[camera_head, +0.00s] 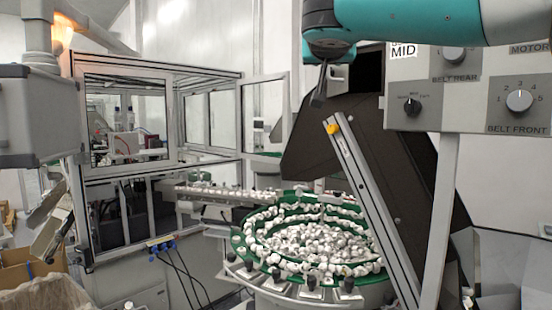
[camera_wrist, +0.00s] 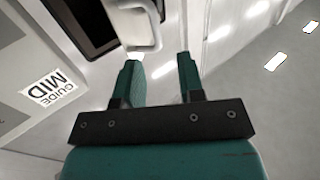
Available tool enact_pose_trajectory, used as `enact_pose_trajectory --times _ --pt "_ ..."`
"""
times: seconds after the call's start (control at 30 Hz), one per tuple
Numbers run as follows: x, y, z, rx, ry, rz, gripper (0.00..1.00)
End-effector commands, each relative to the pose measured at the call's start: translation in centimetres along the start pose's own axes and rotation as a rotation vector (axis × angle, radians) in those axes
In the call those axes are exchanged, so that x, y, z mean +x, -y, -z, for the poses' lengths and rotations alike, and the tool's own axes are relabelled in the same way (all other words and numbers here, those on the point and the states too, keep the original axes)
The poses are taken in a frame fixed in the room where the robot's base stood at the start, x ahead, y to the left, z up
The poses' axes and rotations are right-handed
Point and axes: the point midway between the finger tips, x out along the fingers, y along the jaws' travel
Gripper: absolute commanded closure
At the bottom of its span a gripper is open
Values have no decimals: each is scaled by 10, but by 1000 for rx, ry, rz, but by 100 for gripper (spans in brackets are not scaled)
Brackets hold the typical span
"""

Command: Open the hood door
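My gripper (camera_head: 318,95) is high in the head view, above the green bowl and in front of a dark sloped panel. In the wrist view, my gripper (camera_wrist: 158,60) has its two green fingers spread apart with nothing between them. A pale rounded handle-like part (camera_wrist: 138,28) lies beyond the fingertips, nearer the left finger, beside a dark, window-like opening (camera_wrist: 85,22). I cannot tell whether the left finger touches it. No part is clearly marked as the hood door, and most of the surface behind my gripper is hidden in the head view.
A grey control panel (camera_head: 450,110) with knobs stands close on the right. A metal rail (camera_head: 365,190) slopes below my gripper. A green bowl (camera_head: 243,253) holds many white caps. A glazed aluminium-framed enclosure (camera_head: 207,75) stands at left, with an open framed panel (camera_head: 264,103).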

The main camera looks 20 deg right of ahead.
Motion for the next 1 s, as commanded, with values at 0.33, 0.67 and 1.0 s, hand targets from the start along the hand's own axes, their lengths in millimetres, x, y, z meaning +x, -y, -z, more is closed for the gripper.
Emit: enact_pose_trajectory --times 0.33,0.67,1.0 --pt "-76 4 -2 4 -1 11 64" --pt "-79 41 -47 -98 96 176 64" --pt "-87 74 -110 -203 231 357 64"
